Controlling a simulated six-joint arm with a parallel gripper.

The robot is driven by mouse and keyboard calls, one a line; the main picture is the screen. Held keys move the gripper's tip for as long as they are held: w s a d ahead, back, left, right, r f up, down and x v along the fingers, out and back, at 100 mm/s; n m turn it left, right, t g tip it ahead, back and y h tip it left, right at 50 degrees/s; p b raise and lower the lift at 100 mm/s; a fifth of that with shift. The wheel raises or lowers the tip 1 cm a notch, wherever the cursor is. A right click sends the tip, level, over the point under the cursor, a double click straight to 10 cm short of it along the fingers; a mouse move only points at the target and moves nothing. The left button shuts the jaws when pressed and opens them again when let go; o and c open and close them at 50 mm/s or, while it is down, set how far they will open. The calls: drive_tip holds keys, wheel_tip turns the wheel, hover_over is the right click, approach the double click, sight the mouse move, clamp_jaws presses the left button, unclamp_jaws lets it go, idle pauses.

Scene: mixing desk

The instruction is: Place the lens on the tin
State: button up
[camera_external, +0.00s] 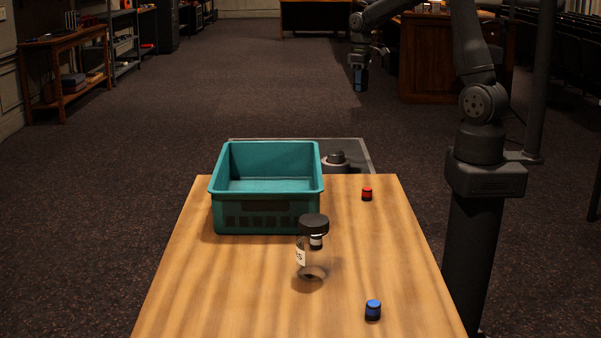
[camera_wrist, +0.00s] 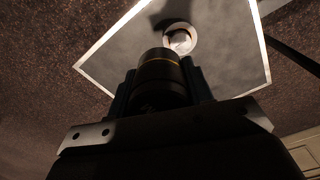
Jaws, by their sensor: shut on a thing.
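The lens (camera_wrist: 158,72), a black cylinder with a thin yellow ring, sits between the fingers of my gripper (camera_wrist: 161,84) in the wrist view. My gripper is shut on it. In the external view my gripper (camera_external: 360,79) hangs in the air beyond the wooden table, pointing down; the lens is hard to tell from the fingers there. A round, low object, likely the tin (camera_wrist: 180,40), stands on a grey panel (camera_wrist: 225,65), apart from the lens.
The teal crate (camera_external: 267,150) stands on the far left of the wooden table (camera_external: 220,285). A clear jar with a black lid (camera_external: 313,262), a red cap-like piece (camera_external: 367,194) and a blue one (camera_external: 373,310) stand on the table. The grey panel around the round object looks clear.

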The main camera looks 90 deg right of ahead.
drive_tip(key=s+d+f+m, duration=0.1)
drive_tip(key=s+d, duration=0.2)
hover_over(336, 153)
wheel_tip(336, 153, down, 17)
drive_tip(key=shift+d+r, duration=0.1)
drive_tip(key=shift+f, duration=2.05)
drive_tip(key=o, duration=1.2)
drive_tip(key=shift+f, duration=0.15)
